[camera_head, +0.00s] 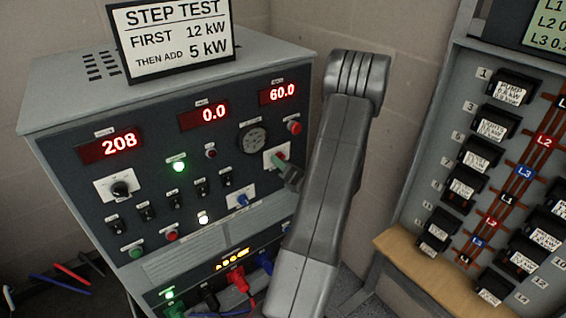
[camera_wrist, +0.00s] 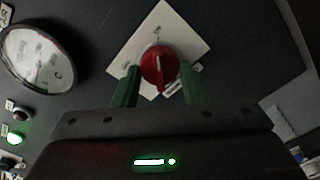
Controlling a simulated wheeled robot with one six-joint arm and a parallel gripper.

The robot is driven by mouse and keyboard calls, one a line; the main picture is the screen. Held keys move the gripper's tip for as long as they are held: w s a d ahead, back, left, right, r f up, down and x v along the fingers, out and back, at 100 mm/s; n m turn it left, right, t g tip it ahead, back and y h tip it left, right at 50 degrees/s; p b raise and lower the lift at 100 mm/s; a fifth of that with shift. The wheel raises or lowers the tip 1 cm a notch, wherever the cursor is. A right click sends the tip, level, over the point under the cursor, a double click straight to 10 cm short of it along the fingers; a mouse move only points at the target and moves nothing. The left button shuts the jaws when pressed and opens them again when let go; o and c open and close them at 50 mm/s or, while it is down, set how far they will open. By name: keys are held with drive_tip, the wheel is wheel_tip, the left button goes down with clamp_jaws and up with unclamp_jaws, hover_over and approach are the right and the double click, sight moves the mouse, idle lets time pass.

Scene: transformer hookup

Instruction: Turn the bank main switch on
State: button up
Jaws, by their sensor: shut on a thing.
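A red rotary switch (camera_wrist: 157,66) on a white square plate (camera_wrist: 160,25) shows in the wrist view, with its pointer toward the bottom of the picture. The small labels around it are too blurred to read. My gripper (camera_wrist: 159,84) has a green finger on each side of the knob and is shut on it. In the head view my gripper (camera_head: 283,164) is at the right part of the grey cabinet's front panel (camera_head: 215,150), and its fingers hide most of the knob. I cannot tell from the labels whether this is the bank main switch.
A round gauge (camera_head: 253,140) and a red button (camera_head: 294,127) sit close to the switch. A blue knob (camera_head: 242,200) is below and a black knob (camera_head: 120,188) is at the left. Displays read 208, 0.0 and 60.0. A breaker panel (camera_head: 420,150) stands at the right.

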drive_tip(key=shift+m, duration=0.3)
drive_tip(key=o, duration=0.9)
drive_tip(key=shift+o, duration=0.2)
drive_tip(key=shift+s+d, duration=0.1)
drive_tip(key=b+v, duration=0.2)
drive_tip(key=v, duration=1.1)
drive_tip(key=shift+s, duration=0.3)
drive_tip(key=shift+w+d, duration=0.1)
drive_tip(key=shift+w, duration=0.05)
